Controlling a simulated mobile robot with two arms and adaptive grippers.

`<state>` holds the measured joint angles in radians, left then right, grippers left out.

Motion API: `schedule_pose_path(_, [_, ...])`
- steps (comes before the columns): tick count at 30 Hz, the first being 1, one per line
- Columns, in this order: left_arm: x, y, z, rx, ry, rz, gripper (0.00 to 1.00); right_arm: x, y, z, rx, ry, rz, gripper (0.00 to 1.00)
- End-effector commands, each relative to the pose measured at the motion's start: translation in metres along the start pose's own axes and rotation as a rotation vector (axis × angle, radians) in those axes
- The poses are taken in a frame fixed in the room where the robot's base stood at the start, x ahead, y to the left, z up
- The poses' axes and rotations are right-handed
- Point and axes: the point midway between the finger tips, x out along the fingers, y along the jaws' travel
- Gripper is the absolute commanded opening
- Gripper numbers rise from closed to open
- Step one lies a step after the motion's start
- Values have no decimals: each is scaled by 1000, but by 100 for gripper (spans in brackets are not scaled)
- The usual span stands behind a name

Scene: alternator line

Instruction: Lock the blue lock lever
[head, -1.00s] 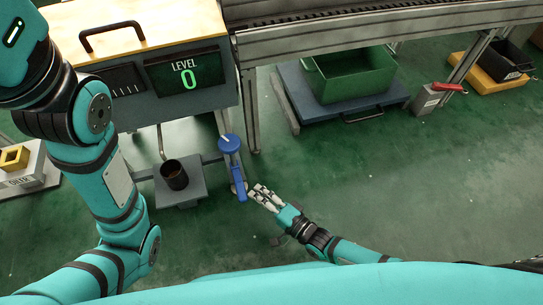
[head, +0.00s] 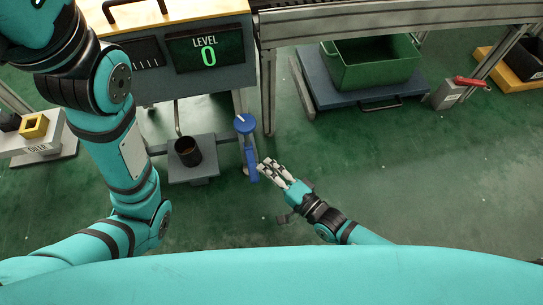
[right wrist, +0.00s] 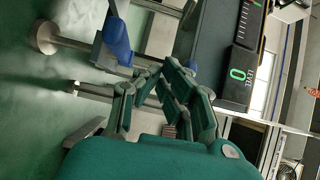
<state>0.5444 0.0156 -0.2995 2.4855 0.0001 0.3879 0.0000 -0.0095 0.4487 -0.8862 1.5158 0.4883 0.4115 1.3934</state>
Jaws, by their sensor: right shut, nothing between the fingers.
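The blue lock lever (head: 251,165) hangs down below a round blue knob (head: 245,124), on a post right of the grey machine. My right gripper (head: 268,166) is just right of the lever's lower end, with its fingers shut and nothing between them. Whether they touch the lever is not clear. In the right wrist view the blue lever (right wrist: 117,40) shows at the upper left, beyond the right gripper's fingers (right wrist: 165,85). My left arm crosses the left side of the head view, and its gripper is out of frame.
A screen (head: 206,50) reads LEVEL 0. A dark cup (head: 188,152) stands on a small grey platform (head: 205,171) left of the lever. A green crate (head: 372,66) sits on a blue platform under the conveyor. The green floor right of my right gripper is clear.

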Motion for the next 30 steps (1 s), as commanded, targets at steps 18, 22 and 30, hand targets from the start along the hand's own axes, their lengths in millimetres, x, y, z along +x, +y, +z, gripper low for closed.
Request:
schedule_pose_path(18, [0, 0, 0, -1, 2, 0, 80, -1, -44, -4, -2, 6, 3, 0])
schedule_pose_path(22, [0, 0, 0, 0, 2, 0, 80, -1, -43, -5, -2, 6, 3, 0])
schedule_pose_path(30, [0, -1, 2, -1, -7, -3, 80, 1, -55, -4, -20, 11, -19, 0])
